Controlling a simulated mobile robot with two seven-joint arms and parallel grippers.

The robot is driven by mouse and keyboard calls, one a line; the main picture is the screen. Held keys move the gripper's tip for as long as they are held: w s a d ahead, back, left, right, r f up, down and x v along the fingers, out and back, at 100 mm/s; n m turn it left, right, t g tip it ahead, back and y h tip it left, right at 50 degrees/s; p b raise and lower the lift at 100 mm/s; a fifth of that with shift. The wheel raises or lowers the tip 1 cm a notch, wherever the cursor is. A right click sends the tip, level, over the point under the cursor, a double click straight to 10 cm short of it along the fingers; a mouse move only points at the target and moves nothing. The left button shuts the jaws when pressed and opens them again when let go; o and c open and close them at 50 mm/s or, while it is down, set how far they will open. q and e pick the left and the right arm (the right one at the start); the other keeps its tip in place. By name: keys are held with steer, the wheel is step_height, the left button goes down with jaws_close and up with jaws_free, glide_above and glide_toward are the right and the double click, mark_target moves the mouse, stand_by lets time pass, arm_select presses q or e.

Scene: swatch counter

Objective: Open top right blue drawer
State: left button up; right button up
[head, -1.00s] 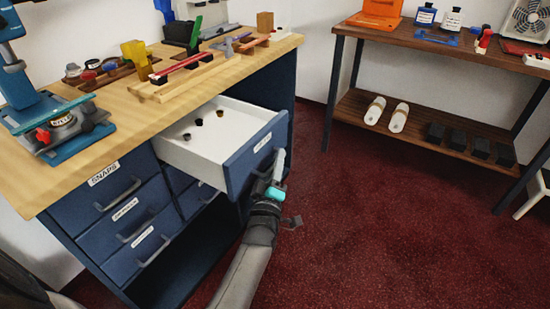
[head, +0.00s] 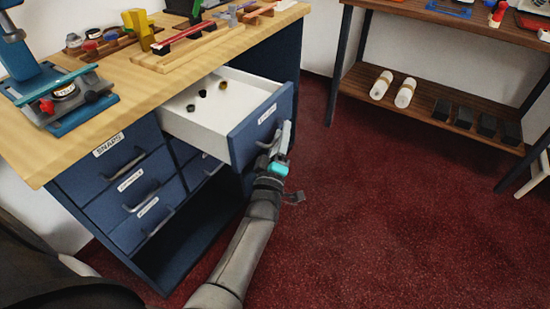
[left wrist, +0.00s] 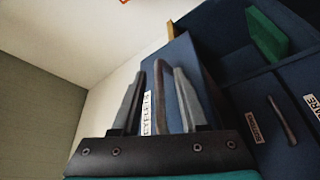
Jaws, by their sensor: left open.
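The top right blue drawer (head: 262,125) of the counter is pulled well out, with its white inside showing and several small dark and brown pieces in it. My left gripper (head: 283,138) is at the drawer's front, at the handle. In the left wrist view the gripper (left wrist: 156,95) has its two fingers apart. The grey bar handle (left wrist: 163,98) shows between them, nearer the right finger; I cannot tell whether they touch. The drawer's label (left wrist: 147,112) is partly hidden by the fingers. My right gripper is not in view.
Closed blue drawers (head: 127,180) with grey handles are at the left, above an open dark bay. The wooden counter top (head: 200,70) holds tools and small jars. A shelved table (head: 440,95) stands at the right. The red floor (head: 390,220) between is clear.

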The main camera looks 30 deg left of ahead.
arm_select(q)
steer(key=p+v, duration=0.3)
steer(key=v, duration=1.1)
steer(key=shift+s+d, duration=0.2)
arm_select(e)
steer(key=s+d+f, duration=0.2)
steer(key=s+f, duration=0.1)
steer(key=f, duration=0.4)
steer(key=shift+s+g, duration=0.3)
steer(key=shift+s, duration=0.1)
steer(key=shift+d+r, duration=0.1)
